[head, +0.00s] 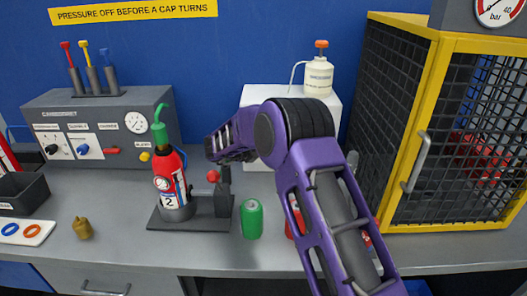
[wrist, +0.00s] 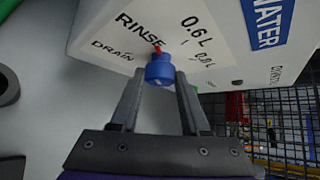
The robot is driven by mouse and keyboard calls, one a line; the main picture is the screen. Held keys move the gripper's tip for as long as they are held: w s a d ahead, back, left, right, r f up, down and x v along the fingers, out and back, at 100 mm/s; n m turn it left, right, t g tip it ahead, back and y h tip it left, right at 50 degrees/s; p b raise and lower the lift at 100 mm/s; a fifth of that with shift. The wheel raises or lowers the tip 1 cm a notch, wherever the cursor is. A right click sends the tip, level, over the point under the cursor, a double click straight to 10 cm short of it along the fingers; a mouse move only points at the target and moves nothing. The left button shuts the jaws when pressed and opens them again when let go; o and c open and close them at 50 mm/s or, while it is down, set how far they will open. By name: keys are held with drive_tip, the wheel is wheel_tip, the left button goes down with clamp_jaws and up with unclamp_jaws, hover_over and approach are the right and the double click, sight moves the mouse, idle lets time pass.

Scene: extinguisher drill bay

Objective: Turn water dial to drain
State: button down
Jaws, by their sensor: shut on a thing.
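The blue water dial (wrist: 159,71) sits on the front of a white box (wrist: 225,75) marked WATER. The panel reads DRAIN, RINSE, 0.6 L and 0.8 L. The dial's red pointer is beside the end of the word RINSE, to the right of DRAIN. My gripper (wrist: 160,78) is shut on the dial, one finger on each side. In the head view the white box (head: 262,95) stands at the back of the bench, partly behind my purple arm. The dial and my fingertips are hidden there.
A red extinguisher (head: 173,178) stands in a dark fixture left of my arm. A green can (head: 251,219) is near the bench front. A yellow-framed mesh cage (head: 430,130) stands at right. A white bottle (head: 318,77) stands on the box. A grey panel (head: 100,125) is at left.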

drive_tip(key=shift+f+h, duration=0.1)
drive_tip(key=shift+h, duration=0.3)
drive_tip(key=shift+c, duration=1.9)
unclamp_jaws()
drive_tip(key=v, duration=1.7)
drive_tip(key=shift+s+b, duration=0.25)
drive_tip(key=shift+b, duration=0.05)
drive_tip(key=shift+a, duration=0.1)
